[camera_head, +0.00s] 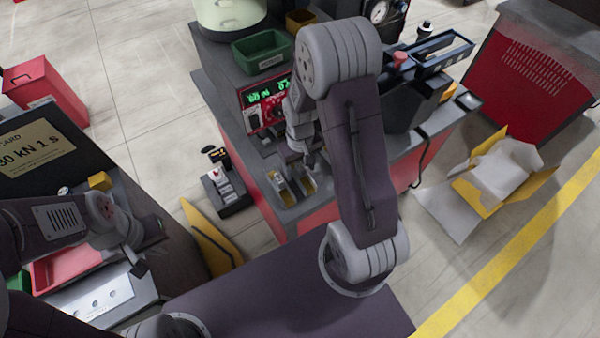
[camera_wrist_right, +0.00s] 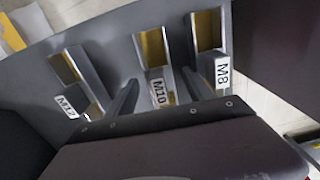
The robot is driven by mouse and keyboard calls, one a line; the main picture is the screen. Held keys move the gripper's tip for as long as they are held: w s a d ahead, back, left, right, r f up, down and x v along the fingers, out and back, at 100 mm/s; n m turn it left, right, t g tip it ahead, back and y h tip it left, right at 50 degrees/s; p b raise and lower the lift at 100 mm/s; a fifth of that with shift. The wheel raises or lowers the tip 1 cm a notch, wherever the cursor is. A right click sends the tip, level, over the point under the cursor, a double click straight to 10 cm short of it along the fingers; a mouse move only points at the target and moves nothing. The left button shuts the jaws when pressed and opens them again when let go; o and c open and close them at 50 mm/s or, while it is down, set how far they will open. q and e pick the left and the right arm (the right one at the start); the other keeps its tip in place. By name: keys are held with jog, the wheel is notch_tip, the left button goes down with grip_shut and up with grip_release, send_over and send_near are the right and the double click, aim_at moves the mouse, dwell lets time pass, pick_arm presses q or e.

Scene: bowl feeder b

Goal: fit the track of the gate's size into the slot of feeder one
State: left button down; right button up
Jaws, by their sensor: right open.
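Three short tracks with yellow insides lie side by side in the right wrist view: one with a label I read as M12 (camera_wrist_right: 68,107), M10 (camera_wrist_right: 157,88) and M8 (camera_wrist_right: 221,70). My right gripper (camera_wrist_right: 160,95) is open, one finger on each side of the M10 track; I cannot tell if they touch it. In the head view my right gripper (camera_head: 310,160) is above the tracks (camera_head: 281,188), partly hidden by my arm. My left gripper (camera_head: 138,260) is over the left bench, its jaws unclear. I cannot make out a gate size or the slot of feeder one.
A red control panel (camera_head: 265,100) with green digits stands behind the tracks, with a green bin (camera_head: 262,52) above it. A red tray (camera_head: 70,268) lies on the left bench. An open carton (camera_head: 495,175) is on the floor at right.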

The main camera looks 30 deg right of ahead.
jog(key=shift+s, duration=0.1)
grip_shut()
jog(key=shift+r, duration=0.15)
